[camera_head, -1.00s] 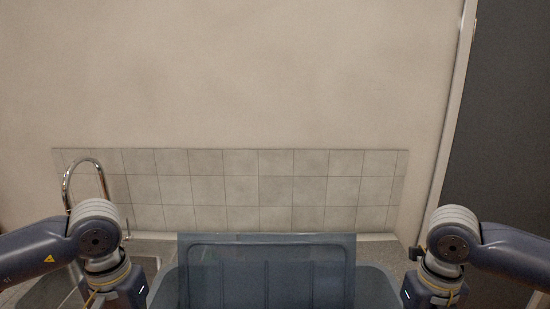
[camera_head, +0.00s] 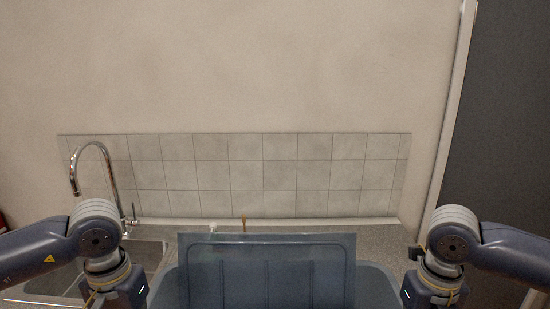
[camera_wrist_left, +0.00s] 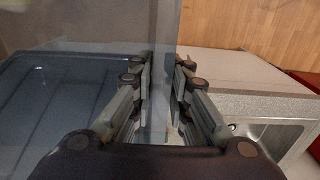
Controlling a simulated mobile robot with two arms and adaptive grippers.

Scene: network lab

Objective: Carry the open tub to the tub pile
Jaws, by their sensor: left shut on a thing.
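The open tub (camera_head: 373,285) is blue-grey and see-through, at the bottom centre of the head view between my two arms. A flat translucent panel (camera_head: 265,260) stands upright at it; I cannot tell whether it is a lid or a wall. In the left wrist view the tub's ribbed body (camera_wrist_left: 50,110) lies left of my fingers. My left gripper (camera_wrist_left: 161,85) is shut on the tub, a thin translucent edge running between its fingers. My right gripper (camera_head: 432,292) is at the tub's right side, its fingers below the frame. The tub pile is not in view.
A grey counter (camera_head: 385,238) with a sink (camera_head: 145,258) and chrome tap (camera_head: 100,150) lies beyond the tub, against a tiled strip (camera_head: 245,175). A small brown upright item (camera_head: 244,223) stands on it.

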